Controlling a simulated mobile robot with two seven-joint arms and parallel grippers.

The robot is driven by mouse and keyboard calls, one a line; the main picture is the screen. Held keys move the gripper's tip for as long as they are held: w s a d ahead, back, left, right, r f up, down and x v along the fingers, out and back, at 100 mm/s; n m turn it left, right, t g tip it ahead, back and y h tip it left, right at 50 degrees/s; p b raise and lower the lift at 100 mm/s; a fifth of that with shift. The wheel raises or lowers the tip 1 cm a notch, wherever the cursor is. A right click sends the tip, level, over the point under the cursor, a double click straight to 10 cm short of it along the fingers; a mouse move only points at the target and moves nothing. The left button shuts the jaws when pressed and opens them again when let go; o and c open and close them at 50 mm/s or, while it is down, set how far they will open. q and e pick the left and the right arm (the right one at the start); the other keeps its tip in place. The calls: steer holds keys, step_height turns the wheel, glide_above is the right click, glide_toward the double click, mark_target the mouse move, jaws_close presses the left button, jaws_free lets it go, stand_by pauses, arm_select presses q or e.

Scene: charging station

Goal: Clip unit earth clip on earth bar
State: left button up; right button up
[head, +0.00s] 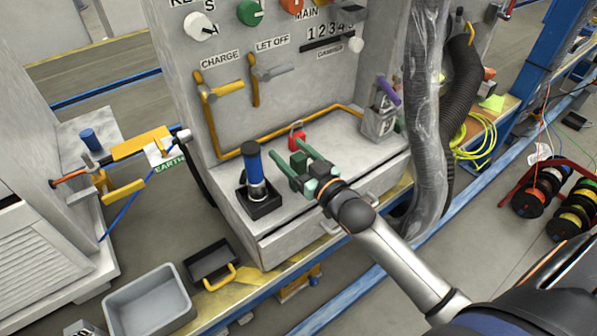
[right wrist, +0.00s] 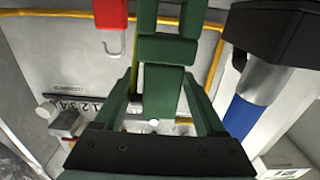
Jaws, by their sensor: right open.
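My right gripper (head: 304,167) reaches in from the lower right, low over the grey cabinet's ledge. Its long green fingers are open. A green block-like part (right wrist: 165,85) sits between the fingers in the right wrist view; it may be the unit earth clip, but I cannot tell whether the fingers touch it. A bar with an orange-yellow sleeve (head: 142,143) and an EARTH label stands at the left, well apart from my right gripper; it looks like the earth bar. My left gripper is not in view.
A blue-handled tool (head: 254,170) stands in a black base close left of my right gripper. A red padlock (head: 297,136) is just behind. Yellow levers (head: 212,115) stick out of the panel. A grey bin (head: 150,304) stands lower left. A thick wrapped hose (head: 427,110) hangs at the right.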

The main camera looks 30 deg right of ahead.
steer(key=shift+w, duration=0.15)
jaws_close()
stand_by(0.5)
